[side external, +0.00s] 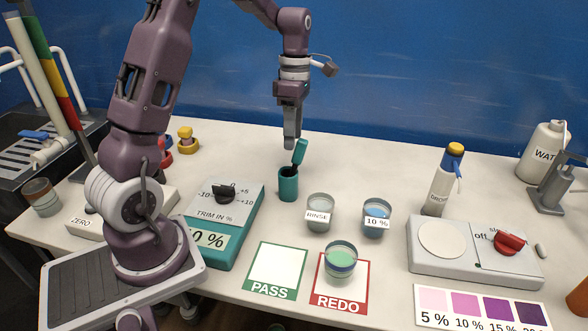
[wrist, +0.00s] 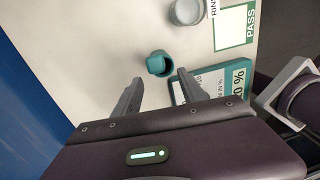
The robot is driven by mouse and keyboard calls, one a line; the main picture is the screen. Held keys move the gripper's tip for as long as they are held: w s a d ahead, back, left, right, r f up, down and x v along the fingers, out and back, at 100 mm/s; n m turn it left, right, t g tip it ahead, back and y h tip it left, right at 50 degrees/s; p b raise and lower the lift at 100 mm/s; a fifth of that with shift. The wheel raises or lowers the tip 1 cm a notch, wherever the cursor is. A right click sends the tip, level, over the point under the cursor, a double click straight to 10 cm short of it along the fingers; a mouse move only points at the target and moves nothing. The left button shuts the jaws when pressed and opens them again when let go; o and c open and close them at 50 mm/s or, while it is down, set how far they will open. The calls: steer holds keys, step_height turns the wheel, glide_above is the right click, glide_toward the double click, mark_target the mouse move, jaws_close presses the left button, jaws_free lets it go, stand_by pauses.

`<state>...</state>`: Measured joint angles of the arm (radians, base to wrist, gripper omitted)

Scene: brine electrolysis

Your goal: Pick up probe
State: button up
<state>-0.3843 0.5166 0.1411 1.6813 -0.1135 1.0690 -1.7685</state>
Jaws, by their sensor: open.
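The probe (side external: 299,153) has a teal handle and stands tilted to the right in a teal cup-shaped holder (side external: 288,188); its lower part is hidden inside. In the wrist view the probe (wrist: 156,63) shows just beyond the fingertips, near the middle of the gap. My gripper (side external: 292,146) points down above the holder, its fingertips close to the probe's top in the side view. In the wrist view my gripper (wrist: 159,76) is open, with nothing held between its fingers. I cannot tell whether a finger touches the probe.
The teal trim meter (side external: 240,225) stands left of the holder. The RINSE beaker (side external: 319,226) and 10 % beaker (side external: 376,228) stand to the right. Another beaker (side external: 340,262) sits on the REDO card (side external: 327,302), beside the PASS card (side external: 275,268). A stirrer (side external: 470,262) is farther right.

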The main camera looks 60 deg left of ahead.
mark_target(295, 150)
steer(key=f, duration=0.5)
steer(key=shift+d, duration=0.35)
jaws_close()
